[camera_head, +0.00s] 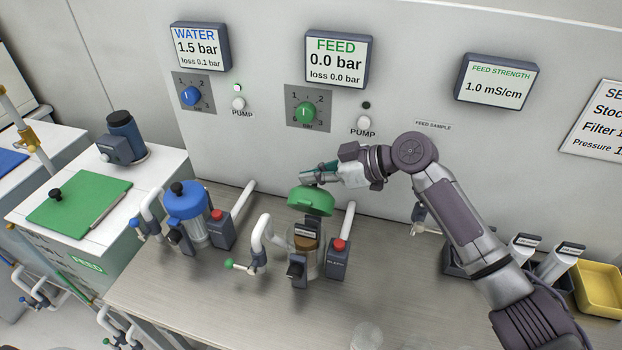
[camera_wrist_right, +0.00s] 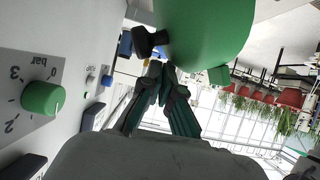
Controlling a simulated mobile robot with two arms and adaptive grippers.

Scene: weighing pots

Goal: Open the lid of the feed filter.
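The green lid (camera_head: 311,201) of the feed filter is raised and tilted above the clear filter housing (camera_head: 304,240), which has brown contents. In the right wrist view the lid (camera_wrist_right: 208,35) fills the top, with its black knob (camera_wrist_right: 150,42) sticking out to the left. My right gripper (camera_head: 306,176) is just above the lid. In the right wrist view its fingertips (camera_wrist_right: 165,70) are together, beside the knob and close to the lid, with nothing seen between them. Whether they touch the lid cannot be told. My left gripper is not in view.
The blue-lidded water filter (camera_head: 186,204) stands to the left. A red-topped bleed valve (camera_head: 339,247) stands right of the feed housing. The green feed dial (camera_head: 306,112) is on the wall behind. A yellow tray (camera_head: 600,288) is at far right. The front bench is mostly clear.

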